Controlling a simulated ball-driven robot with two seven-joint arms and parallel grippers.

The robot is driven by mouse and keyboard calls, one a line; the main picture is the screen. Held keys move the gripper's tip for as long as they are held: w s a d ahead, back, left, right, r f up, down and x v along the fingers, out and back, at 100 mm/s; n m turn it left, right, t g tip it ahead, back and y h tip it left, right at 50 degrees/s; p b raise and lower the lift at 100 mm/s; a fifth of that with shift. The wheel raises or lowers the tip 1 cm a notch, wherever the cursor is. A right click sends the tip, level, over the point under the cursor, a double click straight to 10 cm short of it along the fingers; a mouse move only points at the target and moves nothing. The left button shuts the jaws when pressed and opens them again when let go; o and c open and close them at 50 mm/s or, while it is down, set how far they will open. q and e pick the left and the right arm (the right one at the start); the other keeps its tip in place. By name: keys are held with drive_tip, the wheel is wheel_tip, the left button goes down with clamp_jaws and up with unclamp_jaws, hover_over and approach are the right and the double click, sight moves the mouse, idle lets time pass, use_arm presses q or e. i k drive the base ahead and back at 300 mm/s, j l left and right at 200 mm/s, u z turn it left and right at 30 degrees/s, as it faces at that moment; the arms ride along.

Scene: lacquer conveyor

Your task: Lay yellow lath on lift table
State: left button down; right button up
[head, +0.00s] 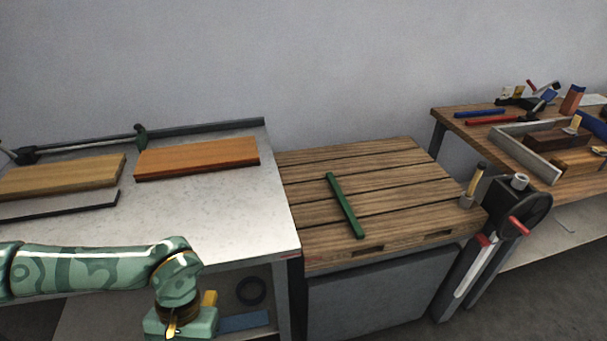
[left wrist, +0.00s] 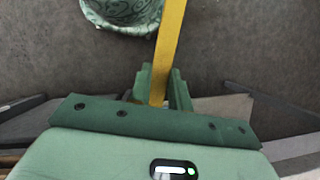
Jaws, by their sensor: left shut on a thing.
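My left gripper (left wrist: 160,88) is shut on the yellow lath (left wrist: 170,42), which runs up from between its fingers to the top edge of the left wrist view. In the head view my left gripper (head: 182,323) is low at the bottom edge, in front of the grey-topped bench. The slatted wooden table (head: 400,190), apparently the lift table, stands right of the gripper. A green lath (head: 345,205) lies across its slats. My right gripper is not in view.
The grey-topped bench (head: 225,215) at left holds an orange-brown board (head: 197,157), a paler board (head: 60,177) and a dark bar (head: 60,206). A vice (head: 519,205) stands at the wooden table's right. Most of that table's top is bare.

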sight(403, 193)
drive_tip(key=i+l, duration=0.1)
drive_tip(key=l, duration=0.35)
drive_tip(key=i+l, duration=0.1)
drive_tip(key=l, duration=0.35)
drive_tip(key=i+l, duration=0.15)
drive_tip(key=l, duration=0.3)
drive_tip(key=i+l, duration=0.1)
drive_tip(key=l, duration=0.35)
drive_tip(key=i+l, duration=0.1)
drive_tip(key=l, duration=0.35)
drive_tip(key=i+l, duration=0.1)
drive_tip(key=l, duration=0.35)
drive_tip(key=i+l, duration=0.15)
drive_tip(key=l, duration=0.3)
drive_tip(key=i+l, duration=0.1)
drive_tip(key=l, duration=0.35)
drive_tip(key=u, duration=0.05)
